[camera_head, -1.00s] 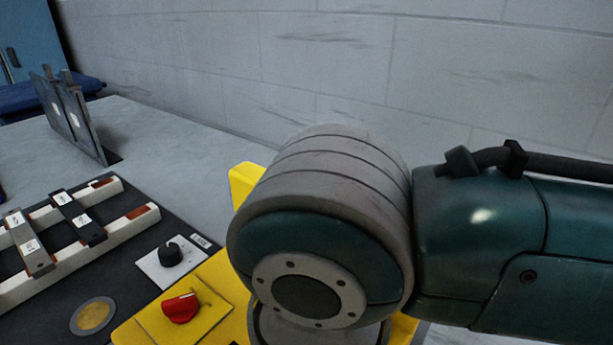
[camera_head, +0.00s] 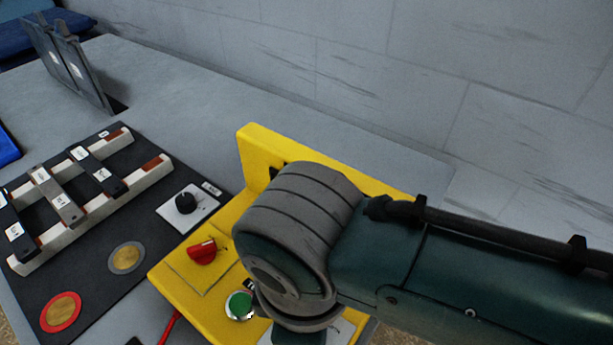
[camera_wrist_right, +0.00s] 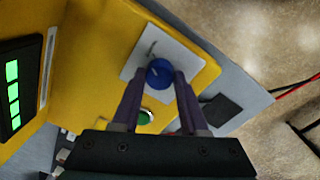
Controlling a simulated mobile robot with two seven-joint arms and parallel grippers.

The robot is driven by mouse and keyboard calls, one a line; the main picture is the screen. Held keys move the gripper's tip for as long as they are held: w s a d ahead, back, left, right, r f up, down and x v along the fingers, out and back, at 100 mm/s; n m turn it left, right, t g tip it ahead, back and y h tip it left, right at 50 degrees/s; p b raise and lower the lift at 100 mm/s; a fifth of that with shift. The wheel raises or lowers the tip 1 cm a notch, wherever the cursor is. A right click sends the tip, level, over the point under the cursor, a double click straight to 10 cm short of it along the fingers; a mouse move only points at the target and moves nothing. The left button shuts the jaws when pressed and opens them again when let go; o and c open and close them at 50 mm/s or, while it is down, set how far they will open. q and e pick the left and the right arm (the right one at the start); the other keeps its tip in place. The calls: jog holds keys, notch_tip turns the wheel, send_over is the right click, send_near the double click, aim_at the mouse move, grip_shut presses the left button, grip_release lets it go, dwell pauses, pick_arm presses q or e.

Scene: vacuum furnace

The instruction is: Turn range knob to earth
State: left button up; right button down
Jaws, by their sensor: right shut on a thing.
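A blue knob (camera_wrist_right: 159,73) sits on a white plate (camera_wrist_right: 142,57) with a dark line on it, on the yellow unit (camera_wrist_right: 95,45). No readable wording shows on the plate. My right gripper (camera_wrist_right: 159,79) has its two fingers on either side of the blue knob and is shut on it. In the head view my right wrist hides the knob and the fingers. There, the yellow unit also shows a red knob (camera_head: 202,250) and a green button (camera_head: 239,306). My left gripper is not in view.
A black knob (camera_head: 186,202) on a white plate sits on the dark board left of the yellow unit. The board also bears pale rails with dark bars (camera_head: 100,172) and round pads. A display with green segments (camera_wrist_right: 12,95) is left in the wrist view.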

jog(key=shift+m, duration=0.6)
jog(key=shift+c, duration=2.2)
grip_release()
jog(key=shift+p, duration=0.3)
notch_tip(320, 180, up, 10)
jog(key=p, duration=0.2)
jog(key=shift+s, duration=0.25)
jog(key=shift+a, duration=0.1)
